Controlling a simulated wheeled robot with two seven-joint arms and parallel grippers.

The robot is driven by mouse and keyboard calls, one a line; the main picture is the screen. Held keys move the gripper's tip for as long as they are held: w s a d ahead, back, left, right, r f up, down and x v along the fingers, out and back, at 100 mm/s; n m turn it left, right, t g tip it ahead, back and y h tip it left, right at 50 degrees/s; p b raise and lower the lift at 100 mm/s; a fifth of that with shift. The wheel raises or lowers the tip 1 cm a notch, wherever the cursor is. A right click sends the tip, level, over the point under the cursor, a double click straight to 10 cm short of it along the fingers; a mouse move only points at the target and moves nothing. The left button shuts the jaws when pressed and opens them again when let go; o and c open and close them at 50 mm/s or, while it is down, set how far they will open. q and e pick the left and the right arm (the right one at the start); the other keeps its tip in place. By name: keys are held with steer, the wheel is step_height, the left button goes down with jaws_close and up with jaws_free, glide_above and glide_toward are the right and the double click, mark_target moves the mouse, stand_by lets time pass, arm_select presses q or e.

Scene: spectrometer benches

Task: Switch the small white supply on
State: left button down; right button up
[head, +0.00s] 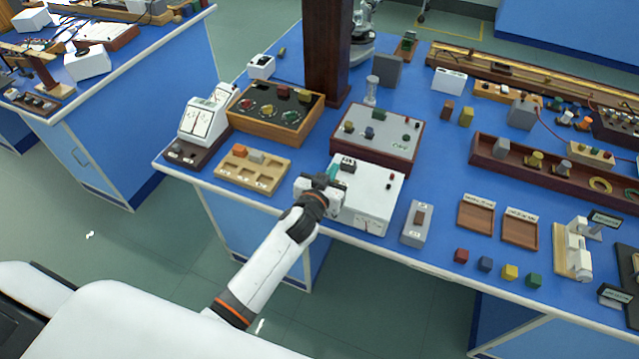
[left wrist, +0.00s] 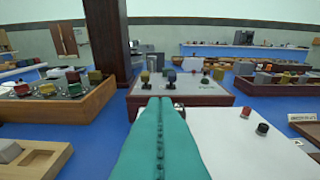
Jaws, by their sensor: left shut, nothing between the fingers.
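A white supply box (head: 372,198) with a meter on its front stands near the bench's front edge. Its top carries a black switch block (head: 347,165) at the back left and a red and a dark terminal at the right. My left gripper (head: 333,172) is over the box's left side, close to the switch block. Its teal fingers (left wrist: 162,125) are shut and empty, and hide part of the box. I cannot tell whether the fingertips touch the switch. My right gripper is not in view.
A maroon-sided panel box (head: 378,140) stands just behind the supply. A wooden tray (head: 252,170) is on the left, and a grey switch box (head: 417,223) on the right. Smaller white boxes (head: 261,67) (head: 449,80) stand farther back. A dark post (head: 327,50) rises behind.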

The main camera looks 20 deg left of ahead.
arm_select(q)
steer(key=s+r+b, duration=0.1)
steer(key=s+r, duration=0.2)
steer(key=s, duration=0.6)
steer(key=shift+s+a+r, duration=0.15)
steer(key=shift+r, duration=0.1)
steer(key=s+a+f+m+g+b, duration=0.1)
steer(key=s+f+g, duration=0.35)
steer(key=f, duration=1.05)
steer(key=s+f+g, duration=0.3)
steer(key=s+f, duration=0.3)
steer(key=f, duration=1)
steer(key=s+a+f+g, duration=0.1)
steer(key=s+f+g, duration=0.1)
steer(key=s+f, duration=0.4)
steer(key=s+a+f+g+b, duration=0.1)
steer(key=s+f, duration=0.6)
steer(key=s, duration=0.7)
steer(key=s+a+f+m+g, duration=0.1)
steer(key=s+f+g, duration=0.3)
steer(key=s, duration=0.7)
step_height(320, 180, down, 2)
steer(key=shift+a+f+y, duration=0.15)
steer(key=shift+a+y, duration=0.15)
steer(key=shift+a, duration=0.5)
